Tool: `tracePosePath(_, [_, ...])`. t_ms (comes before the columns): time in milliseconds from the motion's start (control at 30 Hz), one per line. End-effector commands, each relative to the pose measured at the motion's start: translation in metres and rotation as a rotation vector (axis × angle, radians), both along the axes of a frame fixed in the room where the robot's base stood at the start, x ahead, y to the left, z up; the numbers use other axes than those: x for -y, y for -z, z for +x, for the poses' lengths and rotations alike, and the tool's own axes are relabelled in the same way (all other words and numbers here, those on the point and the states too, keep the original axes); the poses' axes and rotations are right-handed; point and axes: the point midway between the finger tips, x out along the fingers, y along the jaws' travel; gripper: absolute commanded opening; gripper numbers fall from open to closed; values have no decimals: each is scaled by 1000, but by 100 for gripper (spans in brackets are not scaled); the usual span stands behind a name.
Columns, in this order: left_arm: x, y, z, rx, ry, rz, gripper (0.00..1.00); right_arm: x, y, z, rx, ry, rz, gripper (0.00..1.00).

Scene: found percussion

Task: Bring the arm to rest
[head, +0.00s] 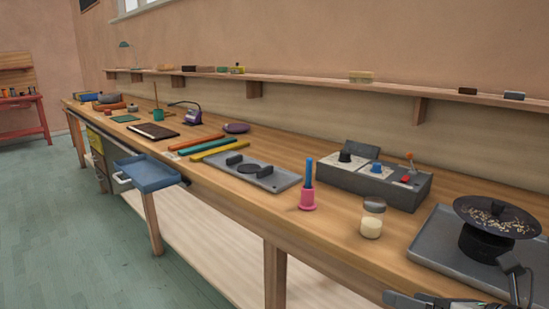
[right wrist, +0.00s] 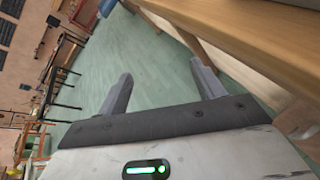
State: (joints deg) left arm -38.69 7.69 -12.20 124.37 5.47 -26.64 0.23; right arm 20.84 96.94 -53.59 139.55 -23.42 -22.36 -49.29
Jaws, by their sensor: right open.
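My right gripper (right wrist: 156,56) shows in the right wrist view with its two grey fingers apart and nothing between them. Beyond the fingers are green floor and the edge of a wooden bench. In the head view a part of my right gripper (head: 430,301) shows at the bottom edge, by the front of the workbench (head: 330,238); the rest is cut off. My left gripper is in neither view.
Near the right arm are a grey tray (head: 433,248) with a dark pan of grains (head: 497,214), a jar (head: 371,222) and a pink bell (head: 307,200). A grey switch box (head: 405,193) stands behind. A blue tray (head: 147,175) juts out at the front left. The floor (head: 90,270) at left is clear.

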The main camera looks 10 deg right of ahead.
Motion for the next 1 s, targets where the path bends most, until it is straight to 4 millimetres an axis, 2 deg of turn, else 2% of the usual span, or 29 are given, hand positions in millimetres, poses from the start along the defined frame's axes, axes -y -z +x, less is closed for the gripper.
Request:
tracePosePath(167, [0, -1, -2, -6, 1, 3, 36, -46, 28, 0, -148, 48, 317, 68])
tracePosePath(267, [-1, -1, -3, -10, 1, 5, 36, -76, 47, -2, -276, 122, 574, 68])
tracePosePath(400, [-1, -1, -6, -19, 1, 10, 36, -111, 73, -8, -489, 297, 986, 68])
tracePosePath(500, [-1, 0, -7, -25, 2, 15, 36, -125, 94, -15, -637, 466, 1279, 68])
tracePosePath(633, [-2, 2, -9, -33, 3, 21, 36, -131, 128, -29, -808, 741, 1652, 68])
tracePosePath(800, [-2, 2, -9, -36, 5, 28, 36, -126, 172, -59, -935, 1104, 2043, 68])
tracePosePath(900, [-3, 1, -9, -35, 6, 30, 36, -123, 190, -74, -960, 1256, 2189, 68])
tracePosePath(1000, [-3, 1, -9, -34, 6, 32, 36, -120, 201, -84, -965, 1344, 2264, 68])
